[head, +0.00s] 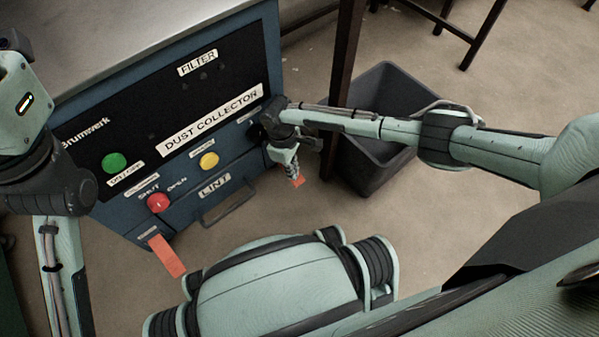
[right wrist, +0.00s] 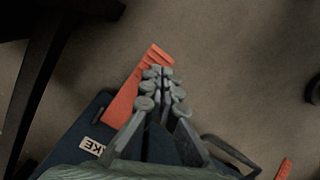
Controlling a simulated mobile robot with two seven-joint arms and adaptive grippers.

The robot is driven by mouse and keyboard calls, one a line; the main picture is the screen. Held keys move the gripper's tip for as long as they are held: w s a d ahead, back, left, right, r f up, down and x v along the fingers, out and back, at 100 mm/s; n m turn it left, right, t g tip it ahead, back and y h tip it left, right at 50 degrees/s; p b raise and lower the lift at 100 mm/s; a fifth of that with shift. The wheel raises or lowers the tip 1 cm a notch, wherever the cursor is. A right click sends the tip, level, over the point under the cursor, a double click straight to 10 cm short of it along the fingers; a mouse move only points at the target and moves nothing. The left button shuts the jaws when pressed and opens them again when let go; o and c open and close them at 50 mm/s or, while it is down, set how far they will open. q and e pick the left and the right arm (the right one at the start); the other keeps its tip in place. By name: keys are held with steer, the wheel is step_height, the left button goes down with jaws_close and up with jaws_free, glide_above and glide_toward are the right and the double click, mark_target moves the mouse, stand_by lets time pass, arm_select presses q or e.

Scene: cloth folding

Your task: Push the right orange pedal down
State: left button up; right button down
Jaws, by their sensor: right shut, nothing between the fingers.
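The dust collector (head: 225,75) is a dark blue cabinet with a black front panel. The right orange pedal (head: 298,181) sticks out low at its right side, mostly hidden by my right gripper in the head view. My right gripper (head: 292,171) points down, shut and empty, with its fingertips over the pedal. In the right wrist view the ribbed orange pedal (right wrist: 124,101) runs beneath and left of the fingertips (right wrist: 165,78). I cannot tell whether they touch it. The left orange pedal (head: 166,256) sticks out at the cabinet's lower left. My left arm shows, but its gripper does not.
A grey open bin (head: 385,85) stands right of the cabinet, beneath my right forearm. A dark table leg (head: 346,50) rises beside it. The LINT drawer handle (head: 228,207) juts out between the pedals. The floor in front is clear apart from my own body.

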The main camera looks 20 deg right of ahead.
step_height(320, 180, up, 8)
steer(key=w+a, duration=0.1)
steer(key=shift+a, duration=0.15)
steer(key=shift+d, duration=0.25)
